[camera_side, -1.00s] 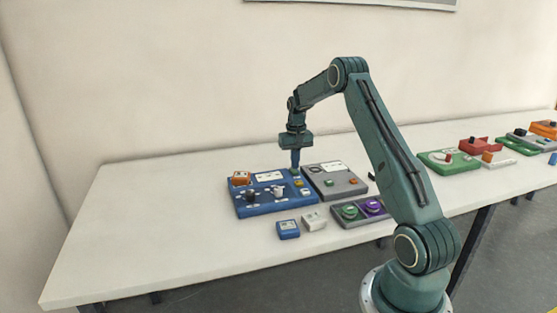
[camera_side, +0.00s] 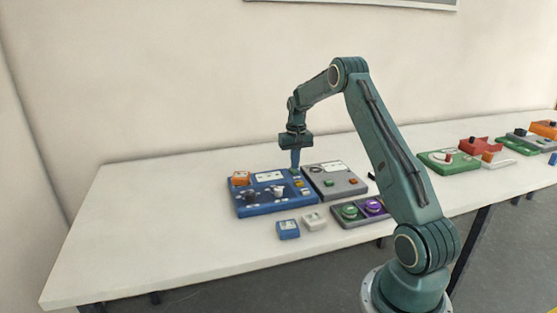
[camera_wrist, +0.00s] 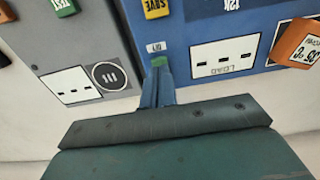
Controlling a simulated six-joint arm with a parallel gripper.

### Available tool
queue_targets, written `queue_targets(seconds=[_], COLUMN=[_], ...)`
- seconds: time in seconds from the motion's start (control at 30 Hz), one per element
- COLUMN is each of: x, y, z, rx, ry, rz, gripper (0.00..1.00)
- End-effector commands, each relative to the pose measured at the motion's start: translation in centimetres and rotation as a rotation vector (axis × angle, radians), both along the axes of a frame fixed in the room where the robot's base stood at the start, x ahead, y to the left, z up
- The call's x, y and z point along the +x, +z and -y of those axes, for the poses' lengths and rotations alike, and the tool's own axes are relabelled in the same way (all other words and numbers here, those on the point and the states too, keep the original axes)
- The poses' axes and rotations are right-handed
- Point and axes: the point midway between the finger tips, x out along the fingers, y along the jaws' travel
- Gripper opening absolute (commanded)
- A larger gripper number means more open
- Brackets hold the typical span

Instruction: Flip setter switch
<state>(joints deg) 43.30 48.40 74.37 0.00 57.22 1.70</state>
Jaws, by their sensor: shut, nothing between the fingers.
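My gripper (camera_side: 295,168) is shut and empty, pointing down at the back right corner of the blue control panel (camera_side: 240,211). In the wrist view, the closed fingers (camera_wrist: 158,68) reach the blue panel's edge beside a small label. A small green part (camera_wrist: 158,60) shows right at the fingertips; I cannot tell for sure whether they touch it. No switch is legibly marked as the setter, so I cannot tell which part it is. The blue panel carries an orange block (camera_side: 241,178), dark and white knobs, and a yellow button (camera_wrist: 156,8) marked SAVE.
A grey panel (camera_side: 345,172) with green and orange buttons stands close to the right. The table's left part is clear.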

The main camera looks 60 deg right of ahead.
Motion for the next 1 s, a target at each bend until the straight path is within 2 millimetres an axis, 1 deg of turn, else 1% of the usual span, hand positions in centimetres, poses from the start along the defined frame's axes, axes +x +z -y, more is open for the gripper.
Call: queue_targets(seconds=[1.0], x=[0.0], y=[-1.1], z=[0.0], rx=[0.001], ry=[0.000], rz=[-0.001], gripper=[0.00])
